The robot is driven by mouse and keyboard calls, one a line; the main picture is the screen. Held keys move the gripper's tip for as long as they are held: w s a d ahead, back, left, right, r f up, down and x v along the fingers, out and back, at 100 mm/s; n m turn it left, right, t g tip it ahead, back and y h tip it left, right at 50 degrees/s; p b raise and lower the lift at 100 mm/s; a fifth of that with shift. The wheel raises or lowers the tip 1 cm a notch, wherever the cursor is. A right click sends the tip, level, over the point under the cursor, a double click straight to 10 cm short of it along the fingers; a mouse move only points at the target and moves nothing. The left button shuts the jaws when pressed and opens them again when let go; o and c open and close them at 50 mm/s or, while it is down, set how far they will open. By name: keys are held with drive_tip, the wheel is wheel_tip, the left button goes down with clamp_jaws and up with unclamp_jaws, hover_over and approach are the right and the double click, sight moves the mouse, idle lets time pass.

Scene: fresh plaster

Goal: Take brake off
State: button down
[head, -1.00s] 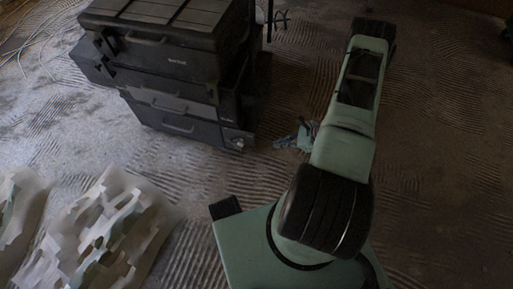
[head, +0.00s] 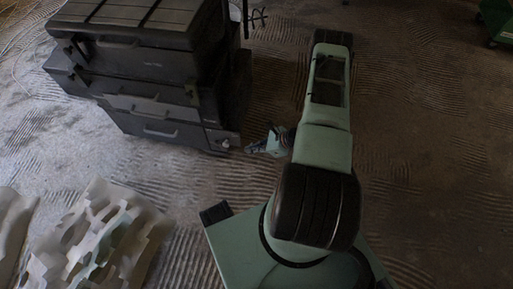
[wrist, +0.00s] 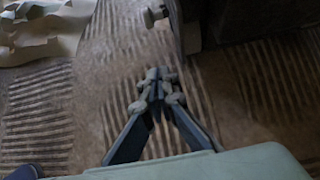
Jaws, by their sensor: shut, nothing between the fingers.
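The black stacked tool chest (head: 150,95) stands on the floor at the upper left of the head view. A small pale part (head: 226,144), perhaps the brake lever, shows at its lower right corner. Whether the brake is on cannot be told. My gripper (wrist: 157,84) is shut and empty, low over the floor, just short of the tab and apart from it. In the head view my gripper (head: 252,149) is right of that corner, partly hidden by my arm.
Pale sheets with cut-outs (head: 98,235) lie on the floor at lower left; one piece (wrist: 40,30) shows in the wrist view. A green wheeled object (head: 497,22) is at the far right. The ridged floor right of my arm is clear.

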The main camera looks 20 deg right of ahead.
drive_tip(key=w+a+b, duration=0.1)
drive_tip(key=w+a, duration=0.2)
drive_tip(key=a, duration=0.2)
drive_tip(key=shift+w+f+b, duration=0.15)
drive_tip(key=shift+w+b, duration=0.15)
drive_tip(key=shift+w, duration=0.05)
drive_tip(key=shift+a+r+h+p, duration=0.1)
drive_tip(key=shift+r+h+p, duration=0.2)
drive_tip(key=shift+p, duration=0.35)
